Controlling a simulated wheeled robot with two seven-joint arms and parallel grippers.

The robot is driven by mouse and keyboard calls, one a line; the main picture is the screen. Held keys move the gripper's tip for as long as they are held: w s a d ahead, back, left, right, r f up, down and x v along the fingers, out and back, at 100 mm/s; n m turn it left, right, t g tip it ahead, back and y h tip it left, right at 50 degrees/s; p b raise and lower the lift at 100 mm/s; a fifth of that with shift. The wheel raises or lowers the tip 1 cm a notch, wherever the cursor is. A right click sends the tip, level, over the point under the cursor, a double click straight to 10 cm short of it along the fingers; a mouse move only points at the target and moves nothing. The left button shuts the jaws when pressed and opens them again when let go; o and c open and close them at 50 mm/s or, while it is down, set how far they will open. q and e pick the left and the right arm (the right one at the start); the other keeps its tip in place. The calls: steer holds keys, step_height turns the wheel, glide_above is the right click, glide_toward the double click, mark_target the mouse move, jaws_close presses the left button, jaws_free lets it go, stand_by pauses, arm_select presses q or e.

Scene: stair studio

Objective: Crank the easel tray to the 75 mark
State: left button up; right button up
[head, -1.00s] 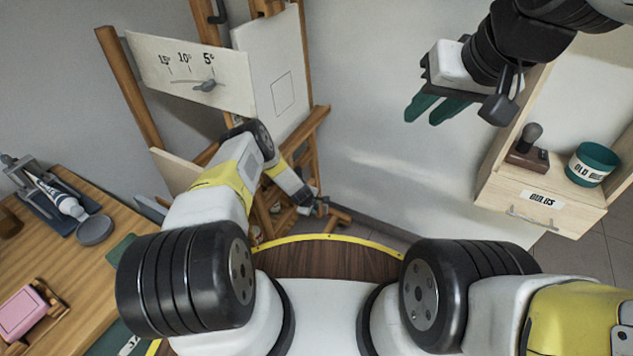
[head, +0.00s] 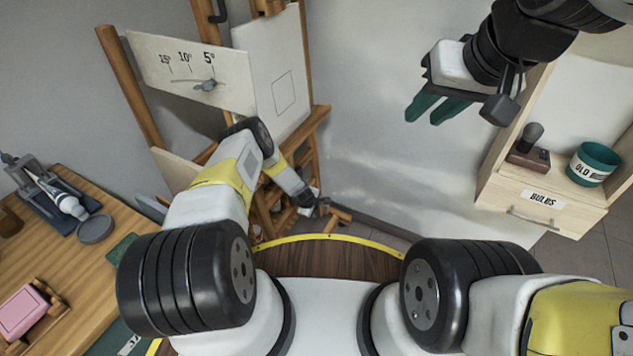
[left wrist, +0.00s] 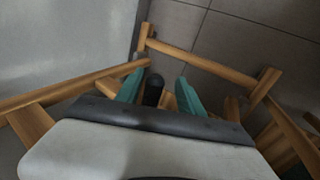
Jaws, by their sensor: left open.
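The wooden easel (head: 132,95) stands at the upper left in the head view, holding a white canvas (head: 283,95). Its ledge (head: 305,132) crosses below the canvas. No 75 mark can be made out. My left arm reaches down in front of the easel, and its gripper is mostly hidden there. In the left wrist view my left gripper (left wrist: 159,92) is open, its teal fingers apart. A dark rounded knob (left wrist: 153,89), perhaps the crank's handle, shows between them; contact cannot be told. My right gripper (head: 437,108) is open and empty, in front of the wall.
A panel (head: 190,72) with 15°, 10° and 5° marks and a grey pointer is on the easel. A wooden desk (head: 130,215) with paint tube and pink block is at left. A cabinet with a drawer labelled BULBS (head: 541,205) is at right. Easel legs surround the left gripper.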

arm_select(q)
steer(key=v, duration=0.7)
